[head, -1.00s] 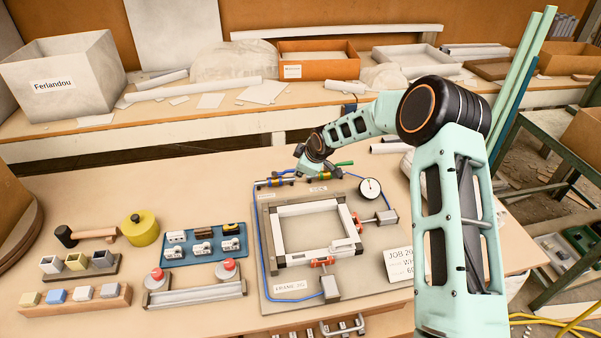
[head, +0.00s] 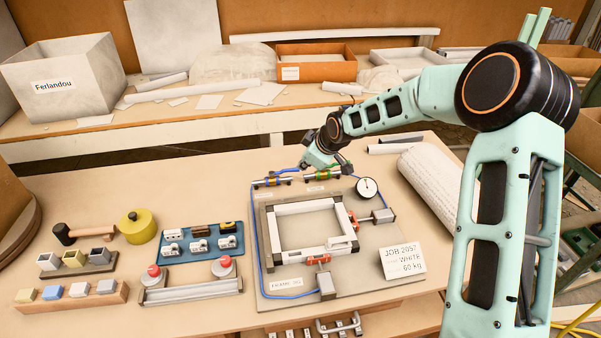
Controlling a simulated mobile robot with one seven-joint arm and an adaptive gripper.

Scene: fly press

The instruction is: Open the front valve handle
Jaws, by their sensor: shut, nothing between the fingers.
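Two small valves sit at the back edge of the grey clamping board (head: 375,283). The left valve (head: 272,181) has a brass-coloured body on the blue hose line. The left label is too small to read, so I cannot tell for certain which valve is the front one. My gripper (head: 338,168) is shut and empty, pointing down just behind and above the right valve. Its fingertips are small and dark; whether they touch a handle is unclear. The handles are hard to make out.
A round gauge (head: 367,188) stands right of the valves, and a white frame (head: 279,229) lies clamped on the board. A job card (head: 401,262) and a large white roll (head: 432,185) are to the right. Tool trays fill the left of the table.

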